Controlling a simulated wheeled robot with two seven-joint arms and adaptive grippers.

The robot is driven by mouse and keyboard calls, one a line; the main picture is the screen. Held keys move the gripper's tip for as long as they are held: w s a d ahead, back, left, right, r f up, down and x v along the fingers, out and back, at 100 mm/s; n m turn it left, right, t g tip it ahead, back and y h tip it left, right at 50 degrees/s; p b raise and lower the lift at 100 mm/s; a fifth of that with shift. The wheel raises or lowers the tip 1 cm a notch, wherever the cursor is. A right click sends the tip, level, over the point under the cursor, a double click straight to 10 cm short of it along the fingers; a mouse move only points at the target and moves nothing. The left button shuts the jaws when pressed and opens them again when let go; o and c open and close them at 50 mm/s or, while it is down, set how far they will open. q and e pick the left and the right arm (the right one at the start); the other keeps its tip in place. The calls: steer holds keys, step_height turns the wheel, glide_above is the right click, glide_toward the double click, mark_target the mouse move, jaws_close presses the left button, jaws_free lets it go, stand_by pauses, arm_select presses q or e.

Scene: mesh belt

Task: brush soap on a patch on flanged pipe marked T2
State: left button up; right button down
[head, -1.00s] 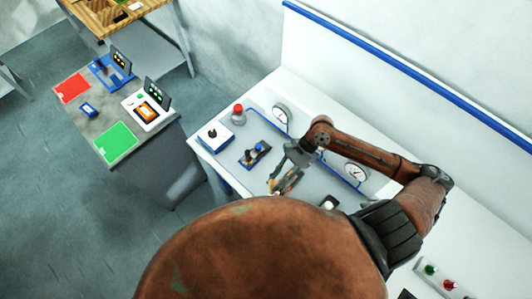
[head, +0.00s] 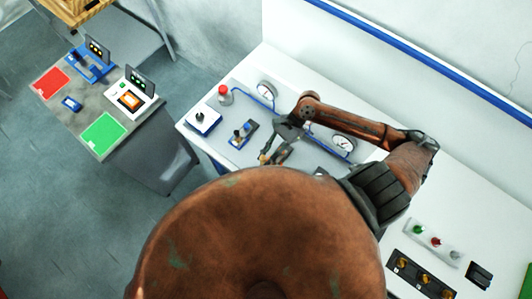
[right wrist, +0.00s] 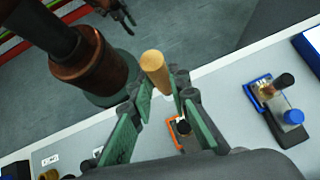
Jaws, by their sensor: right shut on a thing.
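My right gripper (head: 276,153) is over the grey mat on the white bench. It is shut on a tan wooden handle, probably the brush (right wrist: 155,70), which stands out between the green-padded fingers in the right wrist view. The brush's bristles and any soap cannot be made out. A blue fixture holding a small pipe-like piece (head: 243,133) is left of the gripper; it also shows at the right of the right wrist view (right wrist: 278,108). An orange-edged item (right wrist: 176,132) is partly hidden behind the fingers. No T2 marking is readable. A dark gripper, seemingly my left one (right wrist: 118,12), shows small at the top.
Two dial gauges (head: 343,143) and a blue line lie behind the gripper. A button panel (head: 435,241) and a black panel with brass parts (head: 422,274) are at right.

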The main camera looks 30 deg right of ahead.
steer(key=shift+w+d+f+p, duration=0.15)
steer(key=shift+w+d+f, duration=0.1)
steer(key=shift+d+f, duration=0.5)
steer(key=shift+w+d+f+p, duration=0.2)
steer(key=shift+d+f, duration=0.15)
steer(key=shift+f, duration=0.7)
steer(key=shift+w+d+f+p, duration=0.1)
steer(key=shift+w+d+f, duration=0.15)
steer(key=shift+d+f, duration=0.5)
steer(key=shift+a+f, duration=0.2)
steer(key=shift+f, duration=0.35)
steer(key=shift+s, duration=0.15)
stand_by(0.8)
steer(key=shift+d, duration=0.1)
steer(key=shift+w, duration=0.2)
stand_by(0.5)
